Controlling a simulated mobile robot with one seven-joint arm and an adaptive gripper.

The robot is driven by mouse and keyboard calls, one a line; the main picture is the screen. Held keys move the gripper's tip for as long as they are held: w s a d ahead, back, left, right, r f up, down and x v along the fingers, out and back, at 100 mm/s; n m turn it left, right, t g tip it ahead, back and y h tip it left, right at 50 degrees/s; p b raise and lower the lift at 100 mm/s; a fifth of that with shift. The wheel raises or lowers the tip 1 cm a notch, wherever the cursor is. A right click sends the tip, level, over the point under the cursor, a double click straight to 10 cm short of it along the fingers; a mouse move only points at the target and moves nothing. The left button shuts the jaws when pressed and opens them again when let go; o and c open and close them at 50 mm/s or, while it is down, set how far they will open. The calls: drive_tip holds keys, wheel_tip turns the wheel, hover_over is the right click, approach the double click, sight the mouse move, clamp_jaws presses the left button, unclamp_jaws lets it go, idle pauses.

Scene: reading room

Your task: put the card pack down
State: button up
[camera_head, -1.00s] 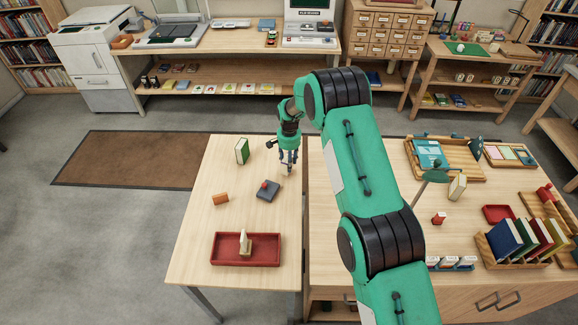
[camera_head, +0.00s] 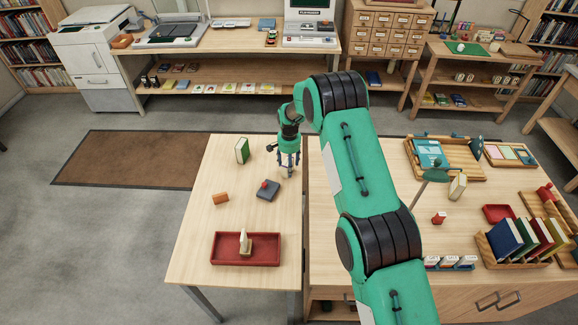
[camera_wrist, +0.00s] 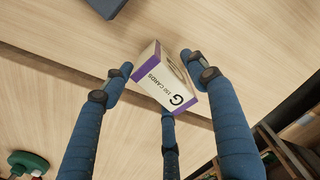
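The card pack (camera_wrist: 160,82) is a white box with purple edges, marked "G 100 CARDS". In the wrist view it sits tilted between the blue fingers of my gripper (camera_wrist: 157,62), which curl in around it. My gripper (camera_head: 288,172) is over the right side of the left table (camera_head: 240,205), close to the seam with the right-hand table. In the head view the pack cannot be made out behind the fingers. Whether its underside touches the wood cannot be told.
The right table (camera_head: 450,285) carries books and trays. Bare wood lies left of my gripper.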

drive_tip(key=shift+r, duration=0.15)
wheel_tip(320, 180, up, 11)
drive_tip(key=shift+r, duration=0.45)
idle(0.3)
idle(0.8)
